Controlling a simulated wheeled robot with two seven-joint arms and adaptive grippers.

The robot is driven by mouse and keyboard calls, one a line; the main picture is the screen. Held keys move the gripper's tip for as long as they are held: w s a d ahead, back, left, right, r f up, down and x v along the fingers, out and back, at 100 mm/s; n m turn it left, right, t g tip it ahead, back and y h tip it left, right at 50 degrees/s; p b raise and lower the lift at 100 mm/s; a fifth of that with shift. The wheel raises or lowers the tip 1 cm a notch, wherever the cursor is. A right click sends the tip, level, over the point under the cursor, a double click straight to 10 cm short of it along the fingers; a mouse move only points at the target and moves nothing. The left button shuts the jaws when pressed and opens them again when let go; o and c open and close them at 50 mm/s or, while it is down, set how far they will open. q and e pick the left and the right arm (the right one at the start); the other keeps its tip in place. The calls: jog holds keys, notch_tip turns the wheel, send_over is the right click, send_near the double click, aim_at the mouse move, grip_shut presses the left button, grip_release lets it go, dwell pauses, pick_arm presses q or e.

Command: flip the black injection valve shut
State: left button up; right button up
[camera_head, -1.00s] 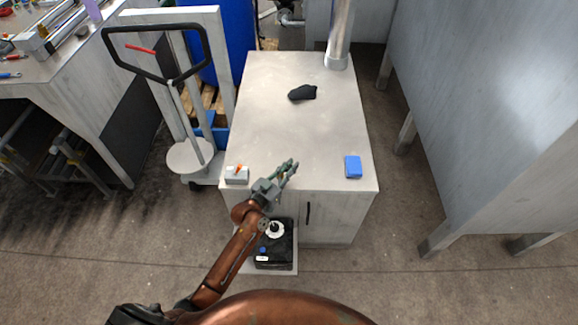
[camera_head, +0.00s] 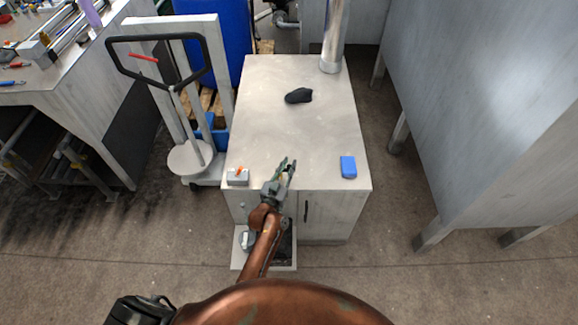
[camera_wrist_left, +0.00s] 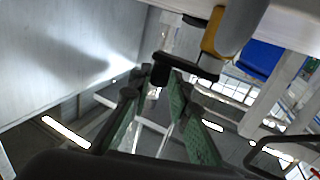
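In the left wrist view, a black bar-shaped part (camera_wrist_left: 190,65), which looks like the valve handle, sits just beyond my left fingertips. It meets a yellow band (camera_wrist_left: 211,42) and a grey body (camera_wrist_left: 240,26). My left gripper (camera_wrist_left: 160,78) has its green-padded fingers apart, with one end of the black bar near the gap; I cannot tell whether they touch. In the head view my left gripper (camera_head: 287,163) is at the front edge of the grey cabinet (camera_head: 300,125), and the black handle cannot be made out there. My right gripper is not in view.
On the cabinet top are a grey box with an orange lever (camera_head: 238,176), a blue block (camera_head: 348,167) and a black cloth-like item (camera_head: 298,96). A metal pipe (camera_head: 334,40) rises at the back. A hand truck (camera_head: 160,60) stands left. The cabinet top's middle is clear.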

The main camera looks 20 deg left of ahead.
pick_arm(q)
jog(key=o, duration=0.3)
jog(key=shift+s+d+f, duration=0.1)
jog(key=shift+s+f, duration=0.05)
jog(key=shift+s, duration=0.1)
jog(key=s+a, duration=0.1)
jog(key=s, duration=1)
jog(key=shift+s, duration=0.25)
jog(key=shift+a, duration=0.1)
